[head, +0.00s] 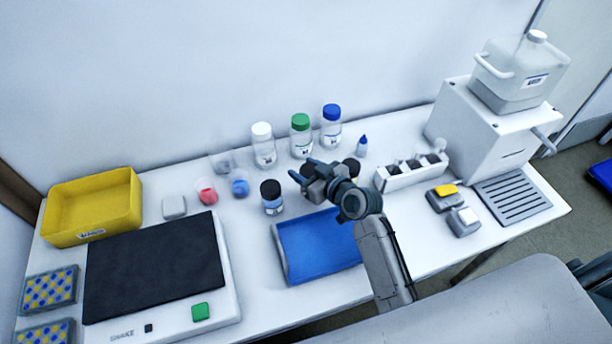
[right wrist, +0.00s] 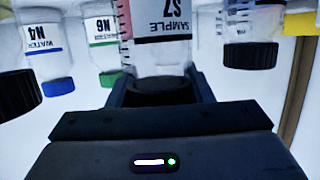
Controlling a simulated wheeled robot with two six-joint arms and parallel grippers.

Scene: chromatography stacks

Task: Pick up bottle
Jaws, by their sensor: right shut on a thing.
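My right gripper (head: 303,170) reaches over the row of small bottles in the head view. In the right wrist view the gripper (right wrist: 160,90) is shut on a clear bottle (right wrist: 166,60) labelled SAMPLE S7, near its dark cap. That view is upside down, so caps point down in it. In the head view the gripper mostly hides the held bottle. Another black-capped bottle (head: 272,203) stands to the left of the gripper, and one more dark cap (head: 350,166) shows to its right. My left gripper is not in view.
White-capped (head: 263,148), green-capped (head: 301,140) and blue-capped (head: 330,130) bottles stand behind the gripper. A blue tray (head: 315,250) lies in front of it, with bare tray surface. A white rack (head: 405,178) is to the right, and a black-topped plate (head: 155,265) to the left.

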